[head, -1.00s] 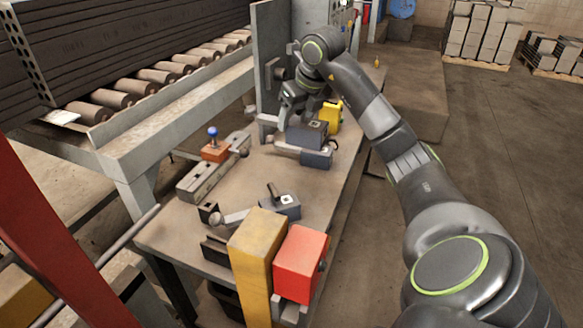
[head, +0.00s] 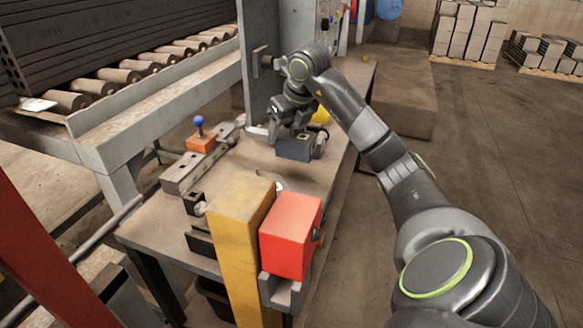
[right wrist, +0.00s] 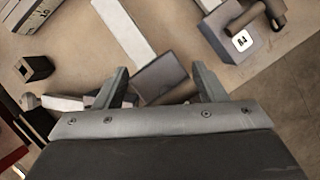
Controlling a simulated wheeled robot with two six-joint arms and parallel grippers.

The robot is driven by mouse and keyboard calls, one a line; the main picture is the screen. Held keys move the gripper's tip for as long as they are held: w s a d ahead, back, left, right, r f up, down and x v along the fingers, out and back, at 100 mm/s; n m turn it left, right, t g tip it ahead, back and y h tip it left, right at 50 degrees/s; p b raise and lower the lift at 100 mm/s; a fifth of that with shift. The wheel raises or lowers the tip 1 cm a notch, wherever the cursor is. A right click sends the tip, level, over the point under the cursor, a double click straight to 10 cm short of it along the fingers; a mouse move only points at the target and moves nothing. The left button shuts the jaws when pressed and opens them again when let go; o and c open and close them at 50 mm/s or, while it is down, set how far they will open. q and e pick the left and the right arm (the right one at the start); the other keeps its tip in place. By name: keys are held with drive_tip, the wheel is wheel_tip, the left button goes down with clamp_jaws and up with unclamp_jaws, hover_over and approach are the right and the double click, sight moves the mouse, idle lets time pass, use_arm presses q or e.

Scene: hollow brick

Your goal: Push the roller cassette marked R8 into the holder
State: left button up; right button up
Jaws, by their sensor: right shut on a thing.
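My right gripper (head: 286,136) is low over the far part of the bench. A blue-grey cassette (head: 295,147) is under and beside the gripper in the head view. The wrist view shows a cassette with a white label (right wrist: 242,40) at the upper right, its text too small to read surely. A grey rail (head: 183,173) with an orange block and blue knob lies left; I cannot tell whether it is the holder. My left gripper is out of view.
A yellow post (head: 240,215) and a red box (head: 291,235) stand at the near end and hide part of the bench (head: 150,228). A yellow object (head: 321,115) is behind the gripper. A roller conveyor (head: 150,95) runs along the left. Bare bench top lies between rail and cassettes.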

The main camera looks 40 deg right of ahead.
sight(287, 154)
wheel_tip(287, 154, down, 7)
drive_tip(key=shift+f, duration=0.2)
idle(0.3)
drive_tip(key=shift+f, duration=0.2)
